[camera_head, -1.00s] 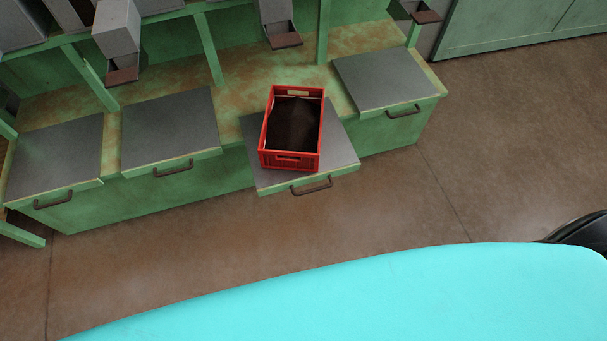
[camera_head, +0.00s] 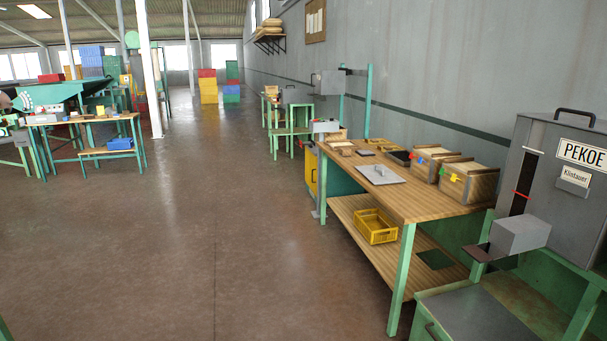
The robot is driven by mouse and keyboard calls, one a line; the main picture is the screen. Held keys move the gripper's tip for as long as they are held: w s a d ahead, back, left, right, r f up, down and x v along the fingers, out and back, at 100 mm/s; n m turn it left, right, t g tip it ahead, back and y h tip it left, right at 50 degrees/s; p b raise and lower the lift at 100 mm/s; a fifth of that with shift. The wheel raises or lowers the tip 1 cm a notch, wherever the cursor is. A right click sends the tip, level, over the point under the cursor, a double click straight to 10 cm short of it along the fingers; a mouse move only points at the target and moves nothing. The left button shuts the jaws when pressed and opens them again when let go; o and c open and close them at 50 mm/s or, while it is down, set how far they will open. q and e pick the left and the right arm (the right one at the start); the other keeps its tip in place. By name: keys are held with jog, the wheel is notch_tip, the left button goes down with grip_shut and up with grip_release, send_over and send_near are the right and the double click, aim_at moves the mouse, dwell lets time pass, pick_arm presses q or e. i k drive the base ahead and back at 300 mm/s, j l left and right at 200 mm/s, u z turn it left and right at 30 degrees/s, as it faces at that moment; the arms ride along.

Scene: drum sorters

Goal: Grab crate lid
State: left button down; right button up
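A flat grey panel with a small light handle on top (camera_head: 378,175) lies on the wooden workbench (camera_head: 402,200) at the right; it looks like a lid, but I cannot tell if it is the crate lid. Two wooden crates stand behind it on the bench: a nearer one (camera_head: 478,189) and a farther one (camera_head: 426,168). Both have wooden tops and small coloured tags on their fronts. Neither of my grippers is in view.
A yellow crate (camera_head: 376,227) sits on the bench's lower shelf. A grey PEKOE container (camera_head: 555,180) with a spout stands at the near right. Another table (camera_head: 85,118) is at the far left. Open brown floor (camera_head: 190,240) fills the middle and left.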

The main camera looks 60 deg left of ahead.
aim_at(377, 175)
jog(key=u, duration=1.3)
jog(key=i+j+u, duration=0.3)
jog(key=i, duration=0.3)
jog(key=i+j+u, duration=0.35)
jog(key=i, duration=0.35)
jog(key=i+u, duration=0.3)
jog(key=i, duration=0.35)
